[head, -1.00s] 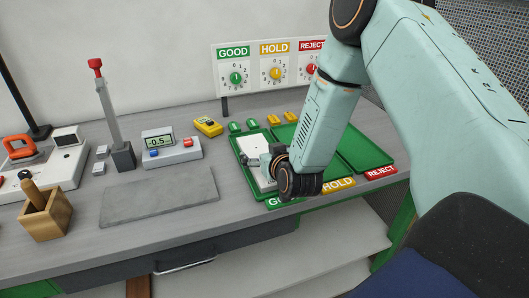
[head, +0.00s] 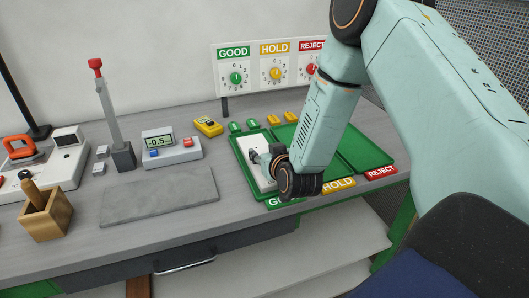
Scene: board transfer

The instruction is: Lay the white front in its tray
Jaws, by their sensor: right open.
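The white front (head: 257,151) is a flat white plate. It lies in the leftmost green tray (head: 239,158), the one with the GOOD label at its front edge. My right gripper (head: 256,156) is open over the plate, its fingers close to the plate's surface. The wrist hides the plate's right and lower parts, and I cannot tell whether the fingers touch it. My left gripper is not in the head view.
The HOLD and REJECT trays (head: 364,152) lie to the right, partly behind my arm. A dial board (head: 255,66) stands behind. The bench between mat and trays is clear.

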